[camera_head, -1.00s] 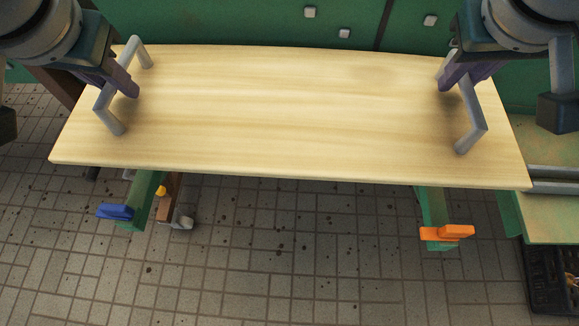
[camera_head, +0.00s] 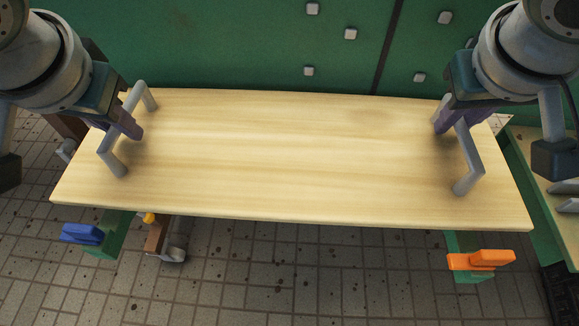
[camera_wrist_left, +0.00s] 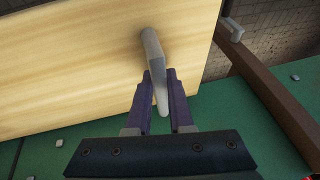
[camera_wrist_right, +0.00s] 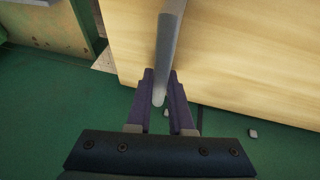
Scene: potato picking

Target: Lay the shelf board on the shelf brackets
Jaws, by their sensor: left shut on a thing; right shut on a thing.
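The shelf board (camera_head: 290,165) is a wide pale wooden plank with a grey handle at each end. My left gripper (camera_head: 137,132) is shut on the left handle (camera_head: 112,160), also seen in the left wrist view (camera_wrist_left: 154,50). My right gripper (camera_head: 440,125) is shut on the right handle (camera_head: 468,165), also seen in the right wrist view (camera_wrist_right: 167,45). Two green shelf brackets show below the board's front edge: the left one with a blue end piece (camera_head: 82,234), the right one with an orange end piece (camera_head: 480,260). The board hides their rear parts, so contact cannot be told.
A green wall (camera_head: 240,50) with several small pale blocks stands behind the board. A green bench (camera_head: 545,190) is close to the board's right end. A brown post with a grey fitting (camera_head: 172,254) shows under the front left. The tiled floor (camera_head: 330,285) in front is clear.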

